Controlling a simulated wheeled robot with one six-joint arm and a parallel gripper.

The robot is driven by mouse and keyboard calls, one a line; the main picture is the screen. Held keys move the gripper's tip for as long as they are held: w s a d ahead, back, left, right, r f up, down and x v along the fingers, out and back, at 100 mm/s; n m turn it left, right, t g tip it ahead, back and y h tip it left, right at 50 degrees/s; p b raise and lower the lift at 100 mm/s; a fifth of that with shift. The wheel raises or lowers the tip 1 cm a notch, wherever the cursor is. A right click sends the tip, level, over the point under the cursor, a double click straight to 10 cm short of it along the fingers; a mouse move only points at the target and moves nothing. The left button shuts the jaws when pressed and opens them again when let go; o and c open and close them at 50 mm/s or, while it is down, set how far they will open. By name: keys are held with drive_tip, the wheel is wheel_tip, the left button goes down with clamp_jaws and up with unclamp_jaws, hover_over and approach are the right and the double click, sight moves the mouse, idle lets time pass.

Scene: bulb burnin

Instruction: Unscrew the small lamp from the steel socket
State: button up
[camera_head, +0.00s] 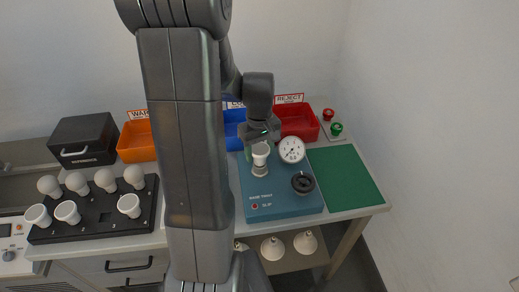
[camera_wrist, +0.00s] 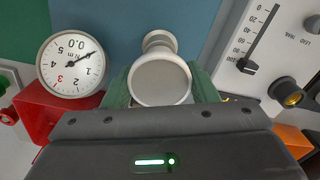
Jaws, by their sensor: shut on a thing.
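The small lamp (camera_head: 261,149) is white with a flat, round top and stands upright at the steel socket (camera_head: 259,171) on the teal test box. In the wrist view the lamp (camera_wrist: 160,82) is seen from above, with part of the socket (camera_wrist: 159,40) showing beyond it. My gripper (camera_wrist: 160,88) has its green fingers closed on the lamp's two sides. In the head view my gripper (camera_head: 261,148) comes down over the lamp from behind. Whether the thread is engaged cannot be seen.
A dial gauge (camera_head: 291,150) and a black knob (camera_head: 303,183) stand close right of the socket on the test box (camera_head: 285,205). A black rack (camera_head: 95,222) with several white bulbs is at left. Orange, blue and red bins (camera_head: 299,122) stand behind. A green mat (camera_head: 345,177) lies clear at right.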

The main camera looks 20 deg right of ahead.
drive_tip(key=n, duration=0.6)
drive_tip(key=shift+n, duration=0.3)
drive_tip(key=n, duration=0.6)
drive_tip(key=shift+s+a, duration=0.1)
drive_tip(key=n, duration=0.9)
drive_tip(key=shift+s, duration=0.1)
drive_tip(key=o, duration=0.9)
drive_tip(key=shift+c, duration=0.2)
